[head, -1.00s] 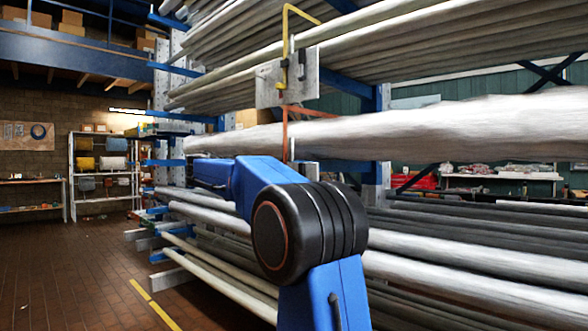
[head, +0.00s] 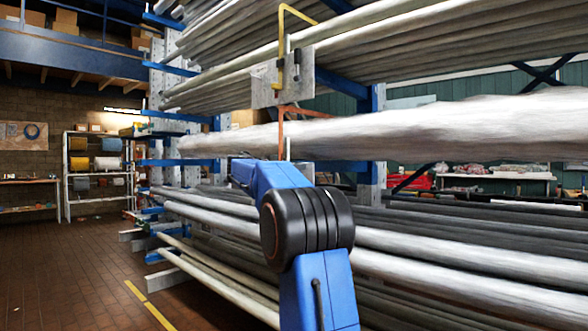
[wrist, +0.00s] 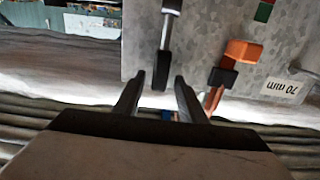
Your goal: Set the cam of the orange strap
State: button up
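The orange strap (head: 281,128) hangs below a grey metal plate (head: 262,94) and around the wrapped mast in the head view. In the wrist view its orange end (wrist: 242,50) lies on the plate, with a black piece (wrist: 222,78), perhaps the cam, on it. My gripper (wrist: 159,82) is open and empty, its two dark fingers apart. It is left of the strap's orange end and just below a metal rod with a black end (wrist: 163,70), which lies in line with the gap. Contact cannot be told. My arm hides the gripper in the head view.
A label (wrist: 282,90) reading 70 mm upside down is right of the strap. The long wrapped mast (head: 440,130) and racks of poles (head: 450,240) fill the right. The brick floor (head: 70,265) at left is clear.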

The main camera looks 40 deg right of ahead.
jog(key=shift+d, duration=0.15)
jog(key=shift+c, duration=0.7)
grip_shut()
